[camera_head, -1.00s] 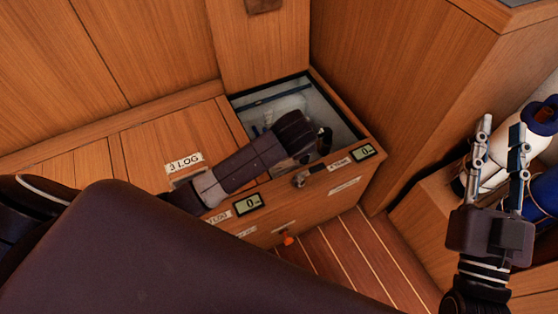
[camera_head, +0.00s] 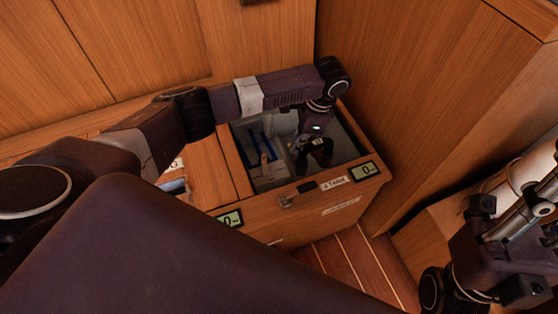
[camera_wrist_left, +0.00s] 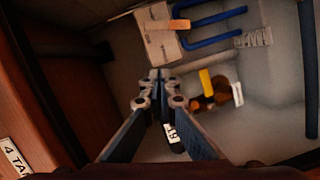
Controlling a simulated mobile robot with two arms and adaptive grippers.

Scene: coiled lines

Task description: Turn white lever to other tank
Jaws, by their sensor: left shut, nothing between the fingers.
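My left gripper (camera_wrist_left: 158,80) is shut and empty in the left wrist view, pointing into an open wooden compartment. In the head view its arm reaches over the compartment (camera_head: 238,172), and the wrist hides part of the inside. A yellow handle (camera_wrist_left: 206,82) sits by a brass fitting (camera_wrist_left: 227,94), to the right of the fingertips and apart from them in the picture. A dark piece with a white number tag (camera_wrist_left: 172,136) lies partly behind the right finger. I cannot make out a white lever for certain. My right gripper (camera_head: 520,212) is at the right edge; its finger opening is unclear.
A white roll stands at the right.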

